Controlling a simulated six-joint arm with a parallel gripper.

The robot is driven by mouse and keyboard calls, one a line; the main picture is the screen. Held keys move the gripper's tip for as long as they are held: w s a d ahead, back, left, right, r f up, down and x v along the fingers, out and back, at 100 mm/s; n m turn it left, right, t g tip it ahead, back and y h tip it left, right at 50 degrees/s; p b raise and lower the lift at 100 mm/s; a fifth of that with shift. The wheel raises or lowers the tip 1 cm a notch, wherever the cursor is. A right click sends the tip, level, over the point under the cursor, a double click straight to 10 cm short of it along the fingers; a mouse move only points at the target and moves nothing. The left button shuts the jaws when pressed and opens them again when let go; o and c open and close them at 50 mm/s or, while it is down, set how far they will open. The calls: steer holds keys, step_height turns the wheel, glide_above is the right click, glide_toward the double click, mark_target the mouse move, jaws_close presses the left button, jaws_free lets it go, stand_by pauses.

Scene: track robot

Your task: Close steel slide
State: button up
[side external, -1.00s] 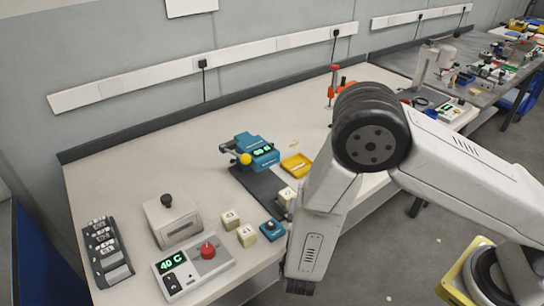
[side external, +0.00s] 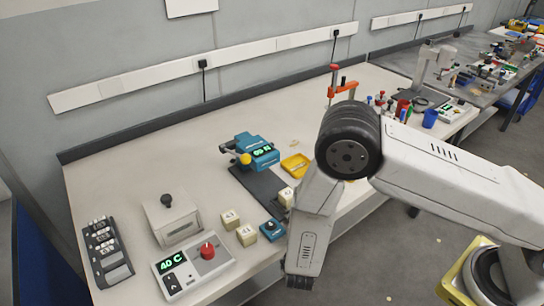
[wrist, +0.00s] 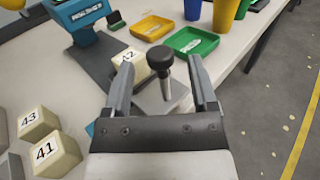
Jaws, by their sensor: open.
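A steel slide (wrist: 177,103) with a black round knob (wrist: 160,58) on a short metal post shows in the wrist view. The knob stands upright between the two fingers of my open gripper (wrist: 160,64), with gaps on both sides. Whether the fingers reach down to the post's depth is hard to tell. The slide's lower part is hidden by the gripper body. In the side view, my arm covers the slide and the fingertips.
A cube marked 42 (wrist: 128,66) sits close to the left finger. Cubes 43 (wrist: 36,122) and 41 (wrist: 55,155) are at lower left. A yellow tray (wrist: 153,27) and a green tray (wrist: 190,42) lie beyond. The table's edge is at right.

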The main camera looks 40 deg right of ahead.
steer(key=shift+x, duration=2.45)
jaws_close()
